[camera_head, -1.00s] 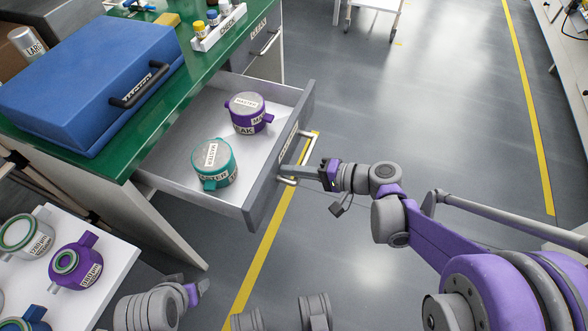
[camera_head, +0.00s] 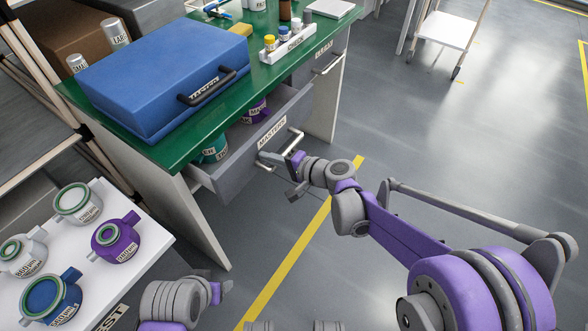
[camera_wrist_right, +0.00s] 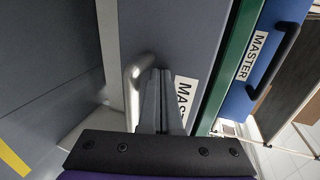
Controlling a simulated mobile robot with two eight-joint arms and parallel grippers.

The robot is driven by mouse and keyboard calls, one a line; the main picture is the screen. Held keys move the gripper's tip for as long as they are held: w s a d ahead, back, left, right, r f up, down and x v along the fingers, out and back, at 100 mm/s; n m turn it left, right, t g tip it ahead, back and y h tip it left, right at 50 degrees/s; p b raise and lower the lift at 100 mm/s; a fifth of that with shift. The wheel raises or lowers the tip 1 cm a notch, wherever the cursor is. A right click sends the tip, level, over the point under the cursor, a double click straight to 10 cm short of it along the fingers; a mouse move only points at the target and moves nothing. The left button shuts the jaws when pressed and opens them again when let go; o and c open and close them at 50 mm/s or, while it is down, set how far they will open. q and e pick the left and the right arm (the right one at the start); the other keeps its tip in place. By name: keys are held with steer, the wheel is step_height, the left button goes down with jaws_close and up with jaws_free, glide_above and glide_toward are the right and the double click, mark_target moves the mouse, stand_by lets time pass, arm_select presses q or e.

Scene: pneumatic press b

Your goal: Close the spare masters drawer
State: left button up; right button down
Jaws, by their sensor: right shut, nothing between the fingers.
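The spare masters drawer (camera_head: 240,158), grey with a MASTERS label, sticks partly out from under the green bench top. A teal pot (camera_head: 214,150) and a purple pot (camera_head: 255,112) inside are partly hidden by the bench top and drawer front. My right gripper (camera_head: 272,158) is shut and empty at the drawer's bar handle (camera_head: 295,140). In the right wrist view the closed fingers (camera_wrist_right: 160,85) are beside the handle bar (camera_wrist_right: 133,85), close to the drawer front (camera_wrist_right: 178,40); contact is unclear. My left gripper (camera_head: 222,287) is low in the head view, its jaws unclear.
A blue case (camera_head: 165,75) and a white bottle rack (camera_head: 288,45) stand on the green bench (camera_head: 160,160). A white table (camera_head: 150,262) with several pots is at lower left. A white cart (camera_head: 445,30) stands far off. The floor right of the bench is open.

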steer(key=w+a, duration=0.2)
steer(key=a, duration=0.1)
steer(key=w+a, duration=0.4)
steer(key=a, duration=0.1)
steer(key=shift+a, duration=0.35)
steer(key=shift+s+d, duration=0.1)
